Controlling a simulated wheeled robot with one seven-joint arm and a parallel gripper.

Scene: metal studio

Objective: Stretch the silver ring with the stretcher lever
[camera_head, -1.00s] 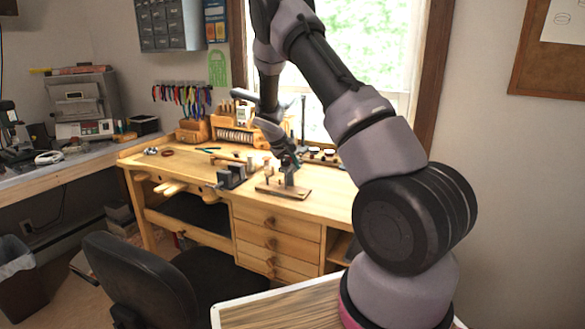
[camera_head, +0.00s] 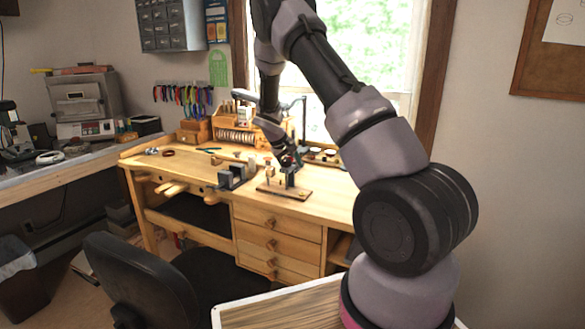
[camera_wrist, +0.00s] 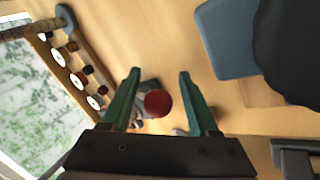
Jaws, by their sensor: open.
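The ring stretcher stands on a wooden base (camera_head: 298,193) on the workbench, with a grey metal post. In the wrist view a round red knob (camera_wrist: 158,103), apparently the end of the stretcher lever, sits between the two green fingers of my gripper (camera_wrist: 160,75). The fingers are open, with a visible gap on each side of the knob. In the head view my gripper (camera_head: 288,160) is at the top of the stretcher and partly hides it. I cannot make out the silver ring in either view.
The wooden workbench (camera_head: 335,185) has a dark metal block (camera_head: 233,178) left of the stretcher. Wooden tool holders (camera_head: 233,137) stand behind. A row of small round items on a rack (camera_wrist: 78,78) lies near the window. A black chair (camera_head: 135,275) stands in front.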

